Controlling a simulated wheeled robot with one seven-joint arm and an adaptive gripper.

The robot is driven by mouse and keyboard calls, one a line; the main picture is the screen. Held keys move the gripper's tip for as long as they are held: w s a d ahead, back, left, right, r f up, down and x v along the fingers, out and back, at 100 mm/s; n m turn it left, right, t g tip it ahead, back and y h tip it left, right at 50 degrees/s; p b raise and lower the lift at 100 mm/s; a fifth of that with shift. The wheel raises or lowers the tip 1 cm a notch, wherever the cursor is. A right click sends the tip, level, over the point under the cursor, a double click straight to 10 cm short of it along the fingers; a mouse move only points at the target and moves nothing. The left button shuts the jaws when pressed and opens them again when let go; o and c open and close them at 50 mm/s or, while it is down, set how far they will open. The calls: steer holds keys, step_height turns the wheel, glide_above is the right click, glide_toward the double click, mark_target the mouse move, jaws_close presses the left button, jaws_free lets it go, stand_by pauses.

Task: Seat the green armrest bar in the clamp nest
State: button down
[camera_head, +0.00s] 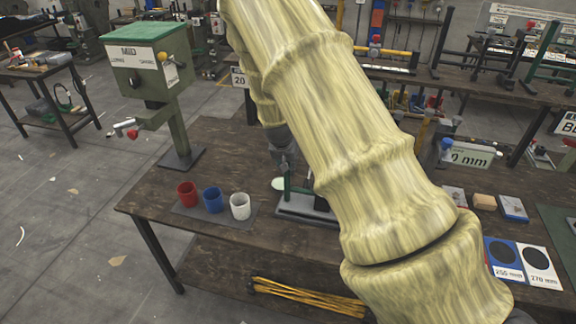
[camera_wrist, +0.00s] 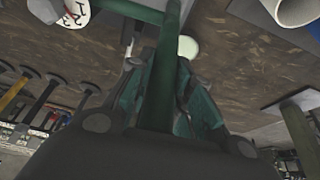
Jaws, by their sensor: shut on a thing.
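My gripper (camera_wrist: 165,72) is shut on the green armrest bar (camera_wrist: 158,85), which stands between its teal finger pads in the wrist view. Another green piece (camera_wrist: 135,9) crosses near the bar's far end at the top; I cannot tell whether it is part of the bar. In the head view my arm hides most of this area. Green parts (camera_head: 287,182) show below the dark gripper body, above a grey base (camera_head: 296,208) on the bench, which may belong to the clamp nest. Whether the bar touches the nest is hidden.
Red (camera_head: 187,194), blue (camera_head: 213,200) and white (camera_head: 240,206) cups stand on the bench's left part. A green press (camera_head: 150,65) stands behind them. A pale disc (camera_wrist: 187,47) lies beside the bar. Printed cards (camera_head: 520,262) lie at right.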

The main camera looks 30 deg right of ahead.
steer(key=shift+f+b, duration=0.55)
steer(key=shift+f, duration=0.5)
stand_by(0.4)
steer(key=c, duration=1.2)
jaws_free()
steer(key=v, duration=1.2)
